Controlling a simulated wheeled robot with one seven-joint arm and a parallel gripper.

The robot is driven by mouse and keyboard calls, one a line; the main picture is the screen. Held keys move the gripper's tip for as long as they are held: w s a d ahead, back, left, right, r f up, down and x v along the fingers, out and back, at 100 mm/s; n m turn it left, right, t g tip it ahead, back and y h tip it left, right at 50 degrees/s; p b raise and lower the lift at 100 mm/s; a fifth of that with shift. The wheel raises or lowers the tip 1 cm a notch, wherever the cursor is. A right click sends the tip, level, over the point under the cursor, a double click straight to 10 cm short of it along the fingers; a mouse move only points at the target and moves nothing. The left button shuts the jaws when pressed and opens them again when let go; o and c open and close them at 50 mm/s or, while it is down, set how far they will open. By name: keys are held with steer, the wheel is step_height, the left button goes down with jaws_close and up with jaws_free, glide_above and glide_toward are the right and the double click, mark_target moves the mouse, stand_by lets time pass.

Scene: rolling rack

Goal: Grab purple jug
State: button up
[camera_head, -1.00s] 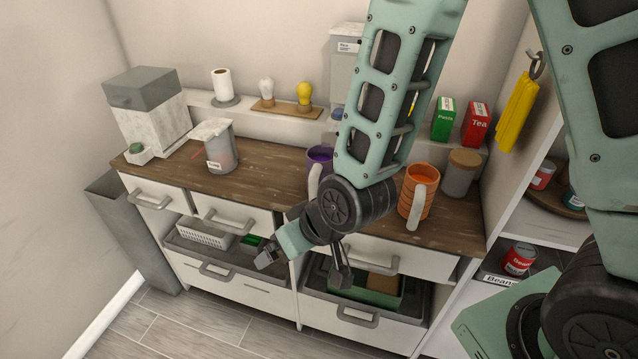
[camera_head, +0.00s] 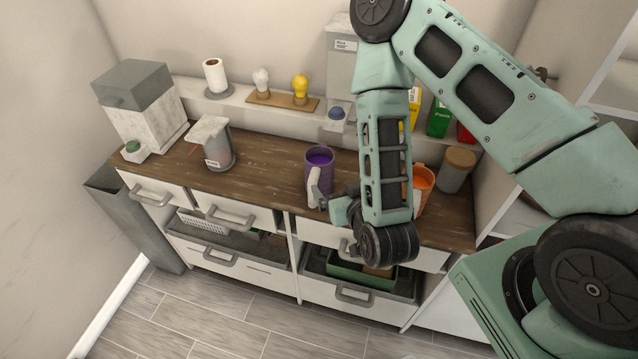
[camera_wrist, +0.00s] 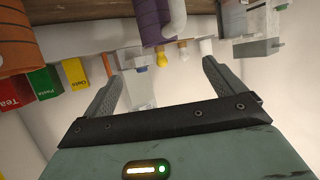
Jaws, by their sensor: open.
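The purple jug (camera_head: 320,176) stands upright on the wooden counter, near its front edge, with its pale handle (camera_head: 313,190) toward the front. My gripper (camera_head: 335,207) is just in front of the jug, to the right of the handle, and partly hidden by my wrist. In the wrist view, which looks upside down, the jug (camera_wrist: 151,22) is at the top centre, beyond the tips of my gripper (camera_wrist: 163,70). The two fingers are spread apart with nothing between them. I cannot tell in the head view whether a finger touches the handle.
An orange mug (camera_head: 424,182) stands right of the jug, partly behind my arm. A wood-lidded canister (camera_head: 457,170) is farther right. Counter between pitcher and jug is clear.

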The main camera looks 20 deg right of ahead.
mark_target(329, 171)
steer(key=b+x, duration=0.5)
steer(key=x, duration=1)
steer(key=shift+w+f, duration=0.25)
steer(key=shift+w, duration=0.05)
steer(key=shift+d, duration=0.1)
steer(key=c, duration=1.6)
steer(key=shift+r, duration=0.1)
